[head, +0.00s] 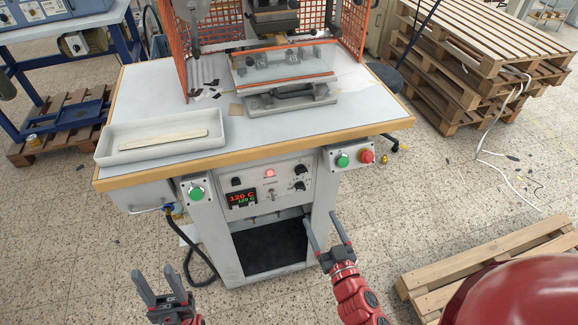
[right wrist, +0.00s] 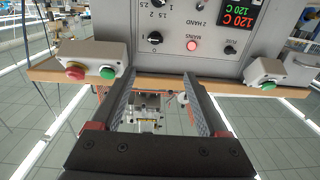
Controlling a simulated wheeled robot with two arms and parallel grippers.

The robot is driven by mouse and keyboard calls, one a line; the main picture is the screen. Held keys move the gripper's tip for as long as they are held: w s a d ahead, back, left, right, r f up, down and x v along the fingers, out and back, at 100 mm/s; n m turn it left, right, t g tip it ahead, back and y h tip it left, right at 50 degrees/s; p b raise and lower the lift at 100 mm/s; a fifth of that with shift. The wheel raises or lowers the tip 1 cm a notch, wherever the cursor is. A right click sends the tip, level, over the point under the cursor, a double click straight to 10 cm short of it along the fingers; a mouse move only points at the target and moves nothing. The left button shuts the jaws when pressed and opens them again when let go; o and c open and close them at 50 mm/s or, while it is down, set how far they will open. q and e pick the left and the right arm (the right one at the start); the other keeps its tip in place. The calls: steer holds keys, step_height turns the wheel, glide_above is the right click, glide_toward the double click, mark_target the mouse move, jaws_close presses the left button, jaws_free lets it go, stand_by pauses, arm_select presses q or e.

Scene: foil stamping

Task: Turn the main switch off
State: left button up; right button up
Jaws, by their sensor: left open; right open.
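The main switch is a black rotary knob (head: 300,170) at the upper right of the grey control panel. In the right wrist view, which is upside down, this knob (right wrist: 155,38) sits near marks 0 and I; I cannot tell surely which it points to. The red lamp (head: 269,173) beside it, labelled MAINS, is lit. My right gripper (head: 320,218) is open and empty, in front of and below the panel, apart from the knob. My left gripper (head: 154,272) is open and empty at lower left, away from the panel.
A temperature display (head: 242,198) glows, and another black knob (head: 299,185) sits below the switch. A box with a green button and red stop button (head: 366,156) is to the right; a green-button box (head: 197,192) is left. The wooden table edge (head: 250,156) overhangs the panel.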

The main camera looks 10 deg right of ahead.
steer(key=p, duration=0.3)
glide_toward(302, 173)
steer(key=shift+h, duration=0.3)
steer(key=w, duration=0.7)
steer(key=shift+w+a+r, duration=0.15)
steer(key=shift+w+a, duration=0.05)
steer(key=shift+w, duration=0.15)
steer(key=shift+w+a, duration=0.1)
steer(key=shift+w, duration=0.65)
jaws_close()
